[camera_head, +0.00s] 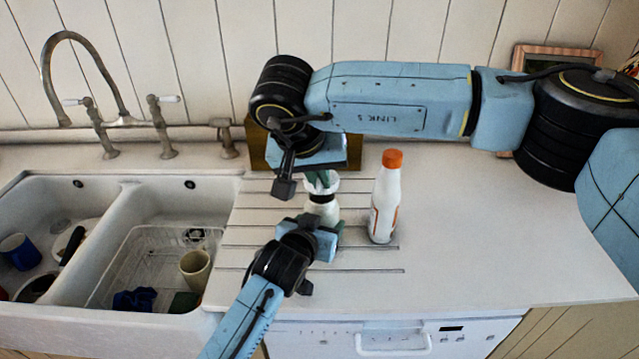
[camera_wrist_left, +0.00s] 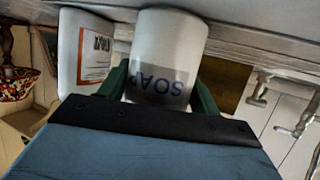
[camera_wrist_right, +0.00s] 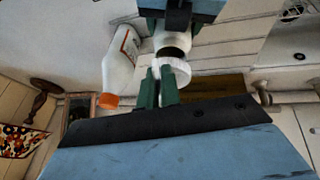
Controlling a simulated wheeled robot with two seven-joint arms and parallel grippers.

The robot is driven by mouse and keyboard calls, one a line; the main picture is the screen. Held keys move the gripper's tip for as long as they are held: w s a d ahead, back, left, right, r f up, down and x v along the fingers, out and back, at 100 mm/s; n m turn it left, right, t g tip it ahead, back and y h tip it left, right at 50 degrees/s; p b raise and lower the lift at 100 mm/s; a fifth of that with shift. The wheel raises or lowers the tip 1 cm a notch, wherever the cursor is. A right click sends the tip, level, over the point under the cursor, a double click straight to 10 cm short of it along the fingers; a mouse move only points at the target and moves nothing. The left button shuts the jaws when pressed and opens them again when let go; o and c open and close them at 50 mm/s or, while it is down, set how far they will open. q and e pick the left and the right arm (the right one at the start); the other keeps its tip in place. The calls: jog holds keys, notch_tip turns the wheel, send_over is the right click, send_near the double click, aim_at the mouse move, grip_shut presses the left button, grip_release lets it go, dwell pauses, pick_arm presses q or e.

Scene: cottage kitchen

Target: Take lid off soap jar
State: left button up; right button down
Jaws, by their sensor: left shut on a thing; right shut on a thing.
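The soap jar (camera_head: 321,213) is white and stands upright on the grooved drainboard right of the sink. In the left wrist view the jar (camera_wrist_left: 168,50) shows its SOAP label, upside down, between the green fingers. My left gripper (camera_head: 325,228) is shut on the jar's body from the front. My right gripper (camera_head: 321,180) comes from above and is shut on the white lid, whose ridged rim (camera_wrist_right: 176,66) shows between the fingers in the right wrist view. A dark band separates lid and jar body; I cannot tell whether they still touch. My right gripper partly hides the lid from the head.
A white bottle (camera_head: 385,200) with an orange cap stands close right of the jar. A double sink (camera_head: 125,235) with a dish rack, mugs and dishes lies left. A wooden board (camera_head: 262,150) is behind my right gripper. The counter (camera_head: 480,230) is clear on the right.

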notch_tip(320, 180, up, 2)
jog(key=shift+r, duration=0.1)
pick_arm(q)
jog(key=o, duration=1.5)
jog(key=shift+s, duration=0.1)
